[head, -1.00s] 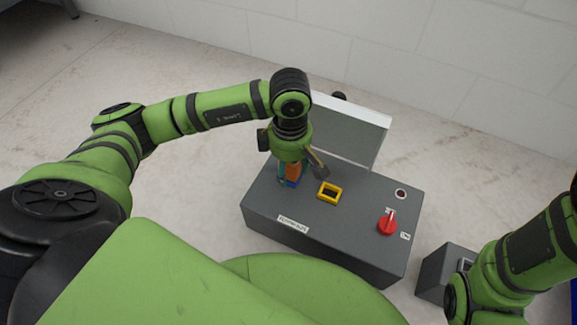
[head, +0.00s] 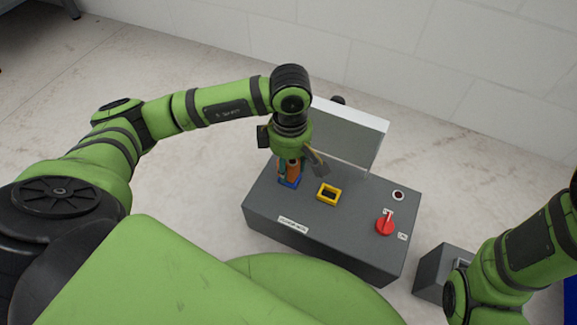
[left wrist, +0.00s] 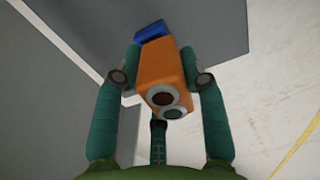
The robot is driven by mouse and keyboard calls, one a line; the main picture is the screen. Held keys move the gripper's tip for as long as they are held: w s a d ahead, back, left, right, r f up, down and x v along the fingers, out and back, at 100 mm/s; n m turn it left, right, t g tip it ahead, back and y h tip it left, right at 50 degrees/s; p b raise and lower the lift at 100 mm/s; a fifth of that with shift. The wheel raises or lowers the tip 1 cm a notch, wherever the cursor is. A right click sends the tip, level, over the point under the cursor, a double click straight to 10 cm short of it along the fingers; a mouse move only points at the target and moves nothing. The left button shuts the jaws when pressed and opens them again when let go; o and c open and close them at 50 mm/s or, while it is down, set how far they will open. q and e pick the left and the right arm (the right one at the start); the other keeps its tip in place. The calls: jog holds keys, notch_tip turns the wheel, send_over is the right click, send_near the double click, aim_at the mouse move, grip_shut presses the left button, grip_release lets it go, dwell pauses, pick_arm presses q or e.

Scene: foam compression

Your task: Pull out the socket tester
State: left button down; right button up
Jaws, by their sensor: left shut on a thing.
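The socket tester (left wrist: 162,72) is an orange block with two round lights on its end. My left gripper (head: 292,165) is shut on it, with one finger on each side in the left wrist view. In the head view the orange tester (head: 293,171) shows under the gripper, above a blue square socket frame (head: 289,183) on the grey box. The blue frame (left wrist: 152,31) also shows beyond the tester's far end in the left wrist view. I cannot tell whether the tester's lower end is fully clear of it. My right gripper is not in view.
The grey box (head: 350,225) also bears a yellow square frame (head: 328,193), a red rotary switch (head: 385,224) and a dark red round light (head: 398,195). A pale raised panel (head: 345,135) stands behind. A smaller grey box (head: 432,274) stands at the right.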

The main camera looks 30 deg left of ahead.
pick_arm(q)
jog(key=shift+w+r+p, duration=0.15)
jog(key=shift+r+p, duration=1.1)
jog(key=shift+r, duration=0.65)
